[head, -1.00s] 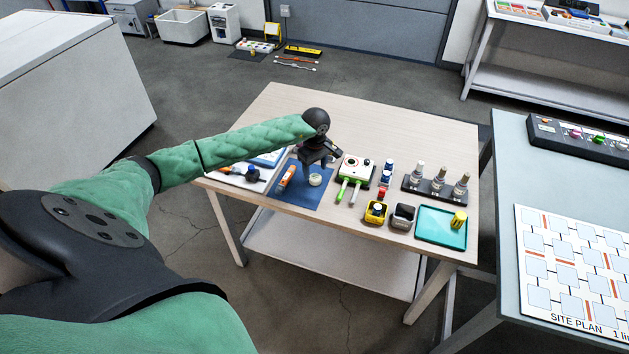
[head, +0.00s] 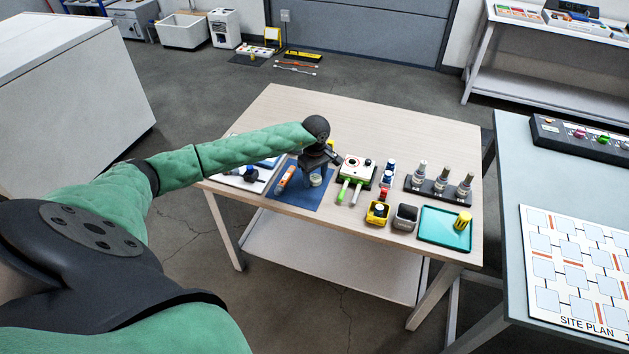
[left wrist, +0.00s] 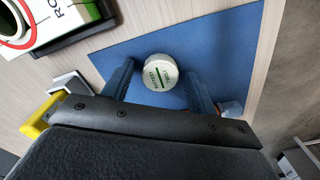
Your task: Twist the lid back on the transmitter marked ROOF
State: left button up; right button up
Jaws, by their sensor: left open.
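The white round lid (left wrist: 160,73), with green and dark lettering on top, lies on the blue mat (left wrist: 225,55). It also shows under the gripper in the head view (head: 316,180). My left gripper (left wrist: 160,84) is open, with one finger on each side of the lid; whether they touch it I cannot tell. In the head view the left gripper (head: 315,170) points down over the mat. The white transmitter box (head: 356,166) stands right of the mat; in the left wrist view its corner (left wrist: 60,12) shows a red ring and the letters "RO". My right gripper is not in view.
An orange-handled tool (head: 285,179) lies on the mat left of the lid. A yellow container (head: 377,213), a grey container (head: 405,216), a teal tray (head: 440,235) and a rack with several bottles (head: 437,190) stand to the right. The table's back (head: 300,105) is clear.

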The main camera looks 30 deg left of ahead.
aim_at(316, 178)
pick_arm(q)
jog(key=shift+b, duration=0.4)
dwell(0.3)
jog(key=c, duration=0.7)
jog(key=shift+r, duration=0.15)
jog(key=shift+r+p, duration=0.55)
jog(key=shift+r, duration=1.8)
jog(key=shift+d, duration=0.1)
